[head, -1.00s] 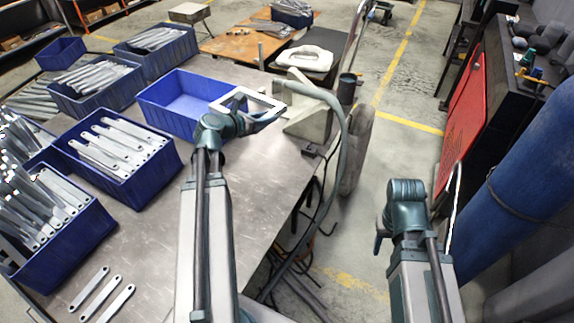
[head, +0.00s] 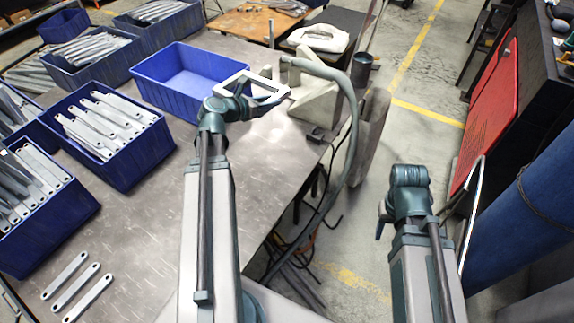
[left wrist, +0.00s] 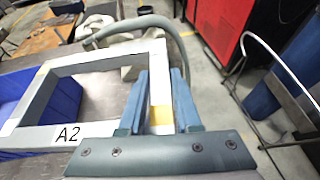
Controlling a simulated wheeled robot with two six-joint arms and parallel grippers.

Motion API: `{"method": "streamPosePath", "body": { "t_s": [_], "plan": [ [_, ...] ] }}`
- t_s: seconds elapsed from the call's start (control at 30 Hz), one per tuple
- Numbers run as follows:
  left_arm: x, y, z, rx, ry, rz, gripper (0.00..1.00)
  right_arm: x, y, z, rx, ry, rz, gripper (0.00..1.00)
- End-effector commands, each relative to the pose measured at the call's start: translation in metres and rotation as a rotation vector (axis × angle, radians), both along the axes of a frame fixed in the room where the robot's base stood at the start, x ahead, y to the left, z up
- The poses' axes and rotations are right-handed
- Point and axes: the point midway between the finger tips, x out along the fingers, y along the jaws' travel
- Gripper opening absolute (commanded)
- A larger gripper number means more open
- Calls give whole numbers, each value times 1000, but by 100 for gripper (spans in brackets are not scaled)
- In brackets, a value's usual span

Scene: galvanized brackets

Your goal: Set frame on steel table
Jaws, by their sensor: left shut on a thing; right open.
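A light grey rectangular frame (left wrist: 88,58) with an "A2" label fills the left of the left wrist view. In the head view the frame (head: 240,77) is above the steel table, beside the empty blue bin. My left gripper (left wrist: 163,88) is shut on one side bar of the frame, with a finger on each side of the bar. In the head view my left gripper (head: 262,100) is partly hidden by its own wrist. The steel table (head: 150,225) is scratched bare metal. My right gripper (head: 381,222) is off the table over the floor, mostly hidden by its wrist.
An empty blue bin (head: 160,96) stands left of the frame. Blue bins of brackets (head: 125,180) line the table's left side. Several loose brackets (head: 75,285) lie at the front left. A grey fixture with a hose (head: 318,98) stands at the right edge. The table's middle is clear.

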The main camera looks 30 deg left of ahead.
Motion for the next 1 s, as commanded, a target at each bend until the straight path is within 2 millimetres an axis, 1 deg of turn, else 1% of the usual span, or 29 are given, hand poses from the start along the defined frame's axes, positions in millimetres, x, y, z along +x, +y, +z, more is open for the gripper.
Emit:
{"method": "streamPosePath", "body": {
  "t_s": [0.03, 0.2, 0.3, 0.4, 0.57, 0.67, 0.77, 1.0],
  "plan": [
    [0, 0, -21, 2, -2, 0, 0, 0, 0, -21, 0, 0, 1, 50],
    [0, 0, -61, 1, -2, 1, 0, 0, 0, -61, 0, 0, 2, 50],
    [0, 0, -77, 1, -2, 1, 0, 0, 0, -77, -1, 0, 2, 50],
    [0, 0, -87, 2, -2, 0, 0, 0, 0, -88, -1, 0, 3, 50],
    [0, 0, -96, 2, -2, 0, 0, 0, 0, -96, -1, 0, 3, 50],
    [2, -1, -106, 3, -3, -7, 0, 0, 0, -106, -1, 0, 3, 50],
    [4, -4, -125, 5, -2, -25, 0, 0, 0, -125, -1, 0, 3, 50],
    [13, -15, -191, 14, -4, -93, 0, 0, 0, -191, -1, 0, 4, 50]
  ]
}}
